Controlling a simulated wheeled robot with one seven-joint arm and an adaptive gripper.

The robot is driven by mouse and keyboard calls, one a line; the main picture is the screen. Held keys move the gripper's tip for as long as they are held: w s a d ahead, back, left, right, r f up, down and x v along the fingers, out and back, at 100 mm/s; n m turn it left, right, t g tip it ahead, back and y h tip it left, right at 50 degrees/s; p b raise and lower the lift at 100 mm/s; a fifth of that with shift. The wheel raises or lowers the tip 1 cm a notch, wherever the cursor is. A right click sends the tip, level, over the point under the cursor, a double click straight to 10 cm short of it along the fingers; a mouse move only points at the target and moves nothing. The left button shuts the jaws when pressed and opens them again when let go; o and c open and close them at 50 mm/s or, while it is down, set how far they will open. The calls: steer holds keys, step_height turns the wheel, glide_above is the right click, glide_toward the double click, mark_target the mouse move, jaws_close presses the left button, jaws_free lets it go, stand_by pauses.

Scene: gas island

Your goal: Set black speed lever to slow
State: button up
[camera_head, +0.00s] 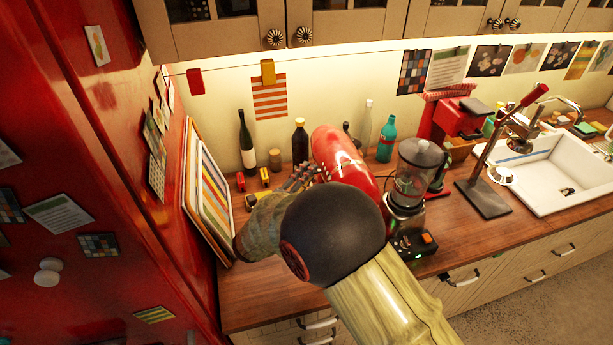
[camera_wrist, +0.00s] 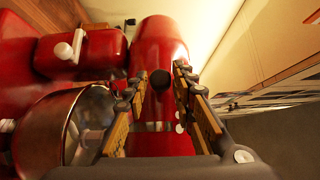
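The red stand mixer (camera_head: 345,152) stands on the wooden counter, partly hidden behind my arm. It fills much of the wrist view (camera_wrist: 160,45), with its metal bowl (camera_wrist: 50,125) at lower left. My gripper (camera_head: 301,177) is at the mixer's left side, its fingers small in the head view. In the wrist view, my gripper (camera_wrist: 158,78) is open, a finger on each side of a dark round knob (camera_wrist: 161,80); contact cannot be told. A small dark piece shows by the left fingertip. I cannot tell which is the black speed lever, nor its setting.
A blender (camera_head: 411,175) stands right of the mixer, and bottles (camera_head: 247,145) stand behind. Striped trays (camera_head: 208,195) lean at the left against the red cabinet side. A red-handled press (camera_head: 490,190) and white sink (camera_head: 545,175) are farther right. Upper cabinets hang above.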

jaws_close()
steer(key=shift+s, duration=0.15)
stand_by(0.4)
steer(key=shift+s+d+p, duration=0.25)
steer(key=shift+s+p, duration=0.6)
steer(key=shift+p, duration=0.1)
steer(key=shift+o, duration=2)
jaws_free()
steer(key=v, duration=1.2)
